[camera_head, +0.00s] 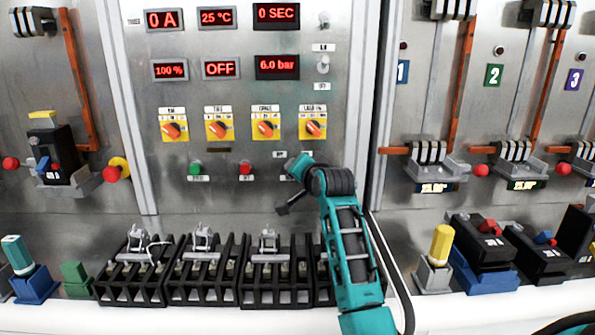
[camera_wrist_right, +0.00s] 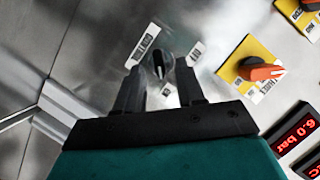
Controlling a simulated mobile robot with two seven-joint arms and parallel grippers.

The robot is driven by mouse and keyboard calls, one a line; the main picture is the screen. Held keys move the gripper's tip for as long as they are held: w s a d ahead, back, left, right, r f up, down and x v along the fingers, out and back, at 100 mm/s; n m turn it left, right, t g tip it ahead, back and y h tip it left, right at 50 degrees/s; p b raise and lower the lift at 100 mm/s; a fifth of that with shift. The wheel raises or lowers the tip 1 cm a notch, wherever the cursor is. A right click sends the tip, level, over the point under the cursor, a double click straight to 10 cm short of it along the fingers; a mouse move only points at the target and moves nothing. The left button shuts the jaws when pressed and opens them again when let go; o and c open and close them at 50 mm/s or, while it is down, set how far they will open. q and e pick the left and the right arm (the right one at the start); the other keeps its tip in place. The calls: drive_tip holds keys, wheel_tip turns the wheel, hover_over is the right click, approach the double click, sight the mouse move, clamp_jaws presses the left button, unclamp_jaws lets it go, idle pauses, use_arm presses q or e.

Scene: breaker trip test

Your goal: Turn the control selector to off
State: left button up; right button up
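A small dark knob (camera_wrist_right: 158,66) with a light pointer line sits on the metal panel in the right wrist view, with printed labels around it; I take it to be the control selector. My right gripper (camera_wrist_right: 159,75) is open, its two black fingers apart on either side of the knob in that view. The knob shows between the fingers, and I see no clear contact. In the head view my right arm (camera_head: 347,235) reaches up to the lower panel, and its wrist hides the knob. My left gripper is not in view.
Several orange selectors on yellow plates (camera_head: 265,128) sit above, one also close in the wrist view (camera_wrist_right: 258,70). A green button (camera_head: 195,168) and a red button (camera_head: 245,168) are to the left. Black terminal blocks (camera_head: 205,270) stand below. Breakers line both sides.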

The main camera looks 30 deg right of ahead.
drive_tip(key=shift+w+d+f, duration=0.15)
drive_tip(key=shift+w+d, duration=0.05)
drive_tip(key=shift+w, duration=0.45)
clamp_jaws()
